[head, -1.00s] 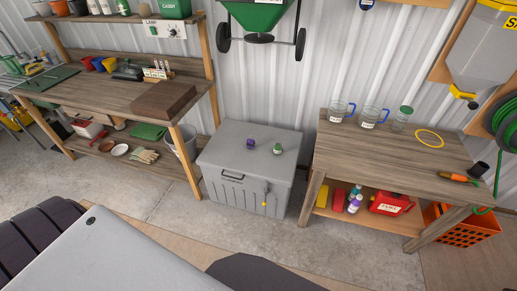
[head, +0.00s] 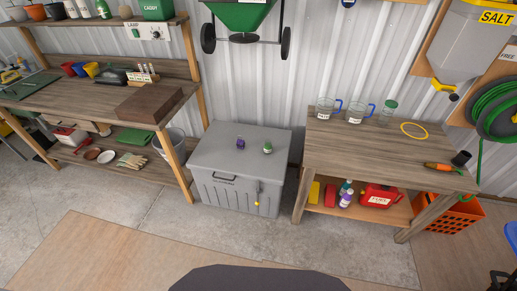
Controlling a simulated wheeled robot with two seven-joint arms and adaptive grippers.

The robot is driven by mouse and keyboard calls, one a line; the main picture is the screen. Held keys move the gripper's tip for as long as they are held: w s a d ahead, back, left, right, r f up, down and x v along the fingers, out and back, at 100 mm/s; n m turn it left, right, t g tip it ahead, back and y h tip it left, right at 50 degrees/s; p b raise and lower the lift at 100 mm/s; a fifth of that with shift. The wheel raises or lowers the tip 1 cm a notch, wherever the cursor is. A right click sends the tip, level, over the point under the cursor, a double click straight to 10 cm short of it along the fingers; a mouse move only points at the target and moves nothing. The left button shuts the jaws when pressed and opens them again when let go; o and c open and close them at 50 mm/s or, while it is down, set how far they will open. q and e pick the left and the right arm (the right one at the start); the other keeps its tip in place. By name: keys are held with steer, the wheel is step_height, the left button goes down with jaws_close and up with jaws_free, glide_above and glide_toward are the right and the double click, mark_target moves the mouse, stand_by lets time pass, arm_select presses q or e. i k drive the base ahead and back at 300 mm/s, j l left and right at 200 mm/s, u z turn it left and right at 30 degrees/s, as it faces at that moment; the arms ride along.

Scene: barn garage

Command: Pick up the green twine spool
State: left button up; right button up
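A small green spool (head: 267,147) with a pale label stands upright on the flat lid of a grey storage chest (head: 215,155). A similar purple spool (head: 240,143) stands to its left, a short gap away. Both look small from here, and nothing touches or covers the green one. Neither of my grippers can be made out in the head view, so their states do not show.
A workbench (head: 75,95) with shelves stands left of the chest. A wooden table (head: 340,150) with mugs, a jar and a yellow ring stands right of it. An orange crate (head: 455,218) is at the far right. The floor before the chest is clear.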

mark_target(267, 148)
steer(key=i+l, duration=0.15)
steer(key=l, duration=0.2)
steer(key=i+l+u, duration=0.15)
steer(key=l, duration=0.2)
steer(key=i+l, duration=0.15)
steer(key=l, duration=0.25)
steer(key=i+l+u, duration=0.15)
steer(key=l, duration=0.25)
steer(key=i+l, duration=0.1)
steer(key=l, duration=0.25)
steer(key=u, duration=0.05)
